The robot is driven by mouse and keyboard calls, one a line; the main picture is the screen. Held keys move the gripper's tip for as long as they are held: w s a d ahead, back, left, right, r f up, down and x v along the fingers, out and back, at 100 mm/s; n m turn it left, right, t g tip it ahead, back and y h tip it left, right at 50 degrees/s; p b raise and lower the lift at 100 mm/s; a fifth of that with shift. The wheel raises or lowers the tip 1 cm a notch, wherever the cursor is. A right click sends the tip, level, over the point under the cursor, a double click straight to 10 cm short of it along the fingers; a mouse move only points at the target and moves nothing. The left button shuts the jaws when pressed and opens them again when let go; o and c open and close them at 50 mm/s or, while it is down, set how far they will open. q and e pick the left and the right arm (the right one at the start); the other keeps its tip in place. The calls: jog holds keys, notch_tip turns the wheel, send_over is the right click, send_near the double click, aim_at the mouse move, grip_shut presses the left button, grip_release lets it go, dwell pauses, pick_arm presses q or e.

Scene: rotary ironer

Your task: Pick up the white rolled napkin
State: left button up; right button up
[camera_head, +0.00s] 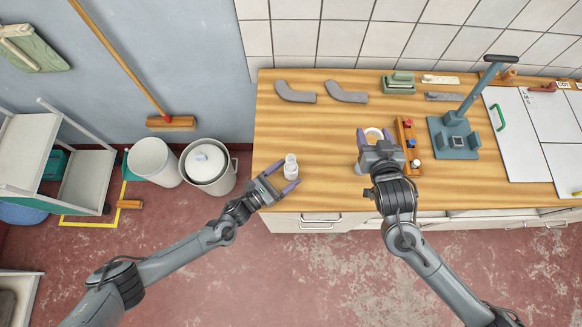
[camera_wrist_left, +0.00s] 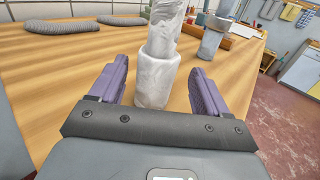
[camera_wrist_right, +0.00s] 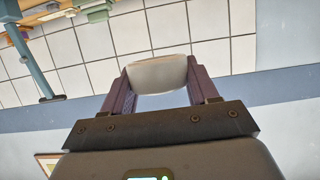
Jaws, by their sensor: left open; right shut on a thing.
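The white rolled napkin (camera_head: 291,160) stands upright near the front left of the wooden counter. In the left wrist view it shows as a narrower, slightly tilted white upper part (camera_wrist_left: 163,32) above a wider white lower part (camera_wrist_left: 155,80); I cannot tell whether these are one piece. My left gripper (camera_head: 291,172) is open, with its purple fingers on either side of the lower part and gaps visible between. My right gripper (camera_head: 374,137) is shut on a pale cup-like thing (camera_wrist_right: 157,74) over the counter. The gripper hides much of it in the head view.
A wooden rack (camera_head: 406,146) with small coloured knobs stands right of my right gripper, beside a grey-blue lever press (camera_head: 454,138). Two grey curved pieces (camera_head: 346,93) lie at the back. A lidded pot (camera_head: 208,166) stands on the floor left of the counter. The counter's middle is clear.

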aim_at(294, 167)
pick_arm(q)
jog(key=x, duration=0.4)
jog(key=shift+a+r, duration=0.15)
jog(key=shift+r, duration=0.2)
jog(key=shift+w+d, duration=0.5)
jog(key=c, duration=1)
notch_tip(294, 167, up, 10)
